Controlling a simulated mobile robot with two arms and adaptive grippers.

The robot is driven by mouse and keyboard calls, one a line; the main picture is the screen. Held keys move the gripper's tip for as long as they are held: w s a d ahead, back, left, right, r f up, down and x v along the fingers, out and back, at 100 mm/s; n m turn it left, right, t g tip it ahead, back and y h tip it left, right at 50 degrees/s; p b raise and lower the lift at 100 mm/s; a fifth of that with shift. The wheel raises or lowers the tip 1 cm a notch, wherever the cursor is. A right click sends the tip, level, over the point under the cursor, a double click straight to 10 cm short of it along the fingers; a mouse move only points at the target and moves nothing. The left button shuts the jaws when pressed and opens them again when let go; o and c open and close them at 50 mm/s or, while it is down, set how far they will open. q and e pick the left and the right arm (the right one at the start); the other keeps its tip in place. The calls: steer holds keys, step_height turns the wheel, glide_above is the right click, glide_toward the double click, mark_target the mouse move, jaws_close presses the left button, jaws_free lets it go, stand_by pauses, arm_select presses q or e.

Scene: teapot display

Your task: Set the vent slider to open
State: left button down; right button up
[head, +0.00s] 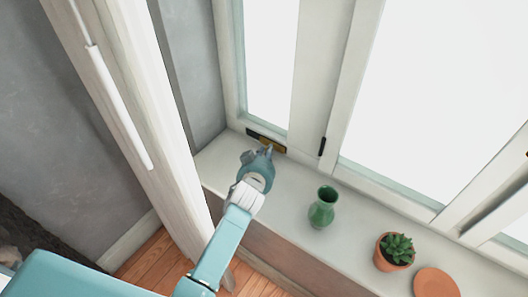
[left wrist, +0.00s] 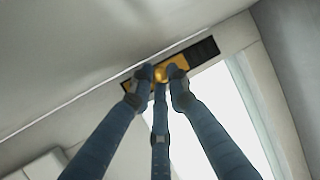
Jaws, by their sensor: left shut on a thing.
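The vent (head: 254,135) is a dark slotted strip low in the window frame, just above the sill. Its brass slider (head: 277,148) shows at the right part of the strip in the head view. In the left wrist view the dark grille (left wrist: 203,50) shows to the upper right of the brass slider (left wrist: 161,74). My left gripper (head: 259,153) reaches across the sill to the vent. Its three blue fingers (left wrist: 160,85) are shut around the slider's knob, partly hiding it. My right gripper is not in view.
A dark window handle (head: 322,146) is right of the vent.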

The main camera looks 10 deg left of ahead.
arm_select(q)
steer(key=c, duration=1.9)
jaws_free()
steer(key=shift+d+r, duration=0.1)
steer(key=shift+d, duration=0.1)
steer(key=shift+c, duration=0.2)
steer(key=shift+d, duration=0.2)
steer(key=shift+a, duration=0.15)
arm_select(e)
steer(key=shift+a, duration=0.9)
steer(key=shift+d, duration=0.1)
arm_select(q)
steer(key=shift+s, duration=0.1)
steer(key=v, duration=1.2)
steer(key=shift+a, duration=0.1)
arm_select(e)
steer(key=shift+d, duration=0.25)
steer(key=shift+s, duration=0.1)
